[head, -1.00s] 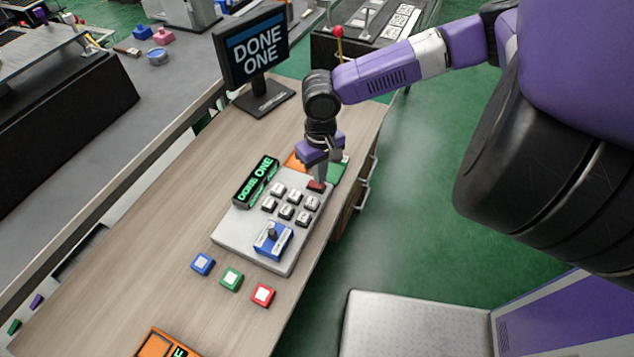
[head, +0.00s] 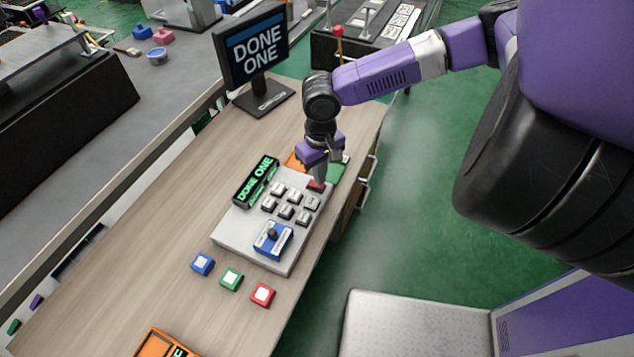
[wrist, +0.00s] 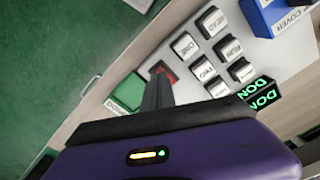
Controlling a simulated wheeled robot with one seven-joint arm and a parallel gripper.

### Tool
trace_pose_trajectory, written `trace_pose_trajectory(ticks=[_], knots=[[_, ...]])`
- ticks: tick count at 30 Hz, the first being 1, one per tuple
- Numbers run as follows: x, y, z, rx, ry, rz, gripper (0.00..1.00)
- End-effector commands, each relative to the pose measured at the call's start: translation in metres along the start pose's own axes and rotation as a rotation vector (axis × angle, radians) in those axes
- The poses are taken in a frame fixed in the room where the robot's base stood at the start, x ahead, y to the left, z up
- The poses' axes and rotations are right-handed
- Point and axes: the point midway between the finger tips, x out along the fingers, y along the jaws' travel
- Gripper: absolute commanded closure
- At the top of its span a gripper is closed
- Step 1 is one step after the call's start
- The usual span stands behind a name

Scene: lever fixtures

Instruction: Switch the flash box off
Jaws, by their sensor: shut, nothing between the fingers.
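A grey control box (head: 235,236) lies on the wooden bench, and I take it to be the flash box. It has several grey keys (head: 286,211), a blue cover (head: 273,240) with a dark knob, and a display (head: 256,181) reading "DONE ONE" in green. A small red switch (head: 316,187) sits at its far right corner; it also shows in the wrist view (wrist: 165,68). My gripper (head: 317,182) is shut and empty, pointing down with its fingertips at the red switch. The fingers partly hide the switch, so I cannot tell its position.
A monitor (head: 254,45) reading "DONE ONE" stands behind the box. Green (head: 338,173) and orange (head: 293,160) pieces lie near the gripper. Blue (head: 203,263), green (head: 231,279) and red (head: 263,295) buttons sit in front. The bench's left side is clear.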

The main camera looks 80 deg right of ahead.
Motion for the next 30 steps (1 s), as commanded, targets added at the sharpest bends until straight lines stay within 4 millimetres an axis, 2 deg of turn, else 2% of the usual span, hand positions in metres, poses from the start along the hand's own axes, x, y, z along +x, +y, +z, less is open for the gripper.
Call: trace_pose_trajectory(ticks=[30], knots=[[0.014,0.000,0.000,0.000,0.001,0.000,1.00]])
